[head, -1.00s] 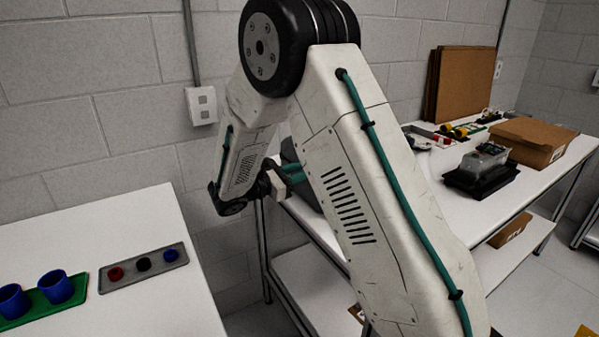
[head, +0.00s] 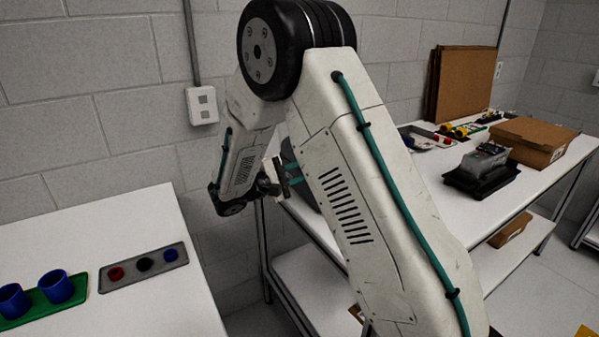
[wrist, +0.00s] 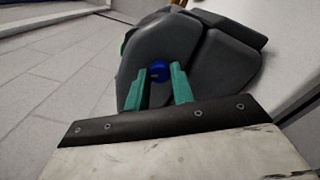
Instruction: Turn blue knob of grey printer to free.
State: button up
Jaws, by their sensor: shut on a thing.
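The grey printer (wrist: 200,58) fills the upper middle of the wrist view, its side facing my gripper. The blue knob (wrist: 159,71) sits on that side, between the teal fingertips of my gripper (wrist: 159,75). My gripper is shut on the knob; the knob's marking is too small to read. In the head view my gripper (head: 285,178) is beside the printer (head: 303,180), which stands at the near left end of the right table and is mostly hidden behind my arm. The knob is hidden there.
A left table (head: 150,225) holds a grey tray (head: 110,280) with small coloured rings and a green tray (head: 75,290) with blue cups. The right table (head: 440,215) also carries a black device (head: 482,170) and a cardboard box (head: 530,140). A wall stands close behind my arm.

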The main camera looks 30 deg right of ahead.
jog(key=shift+m, duration=0.3)
jog(key=o, duration=1)
jog(key=a, duration=0.8)
jog(key=shift+f, duration=0.2)
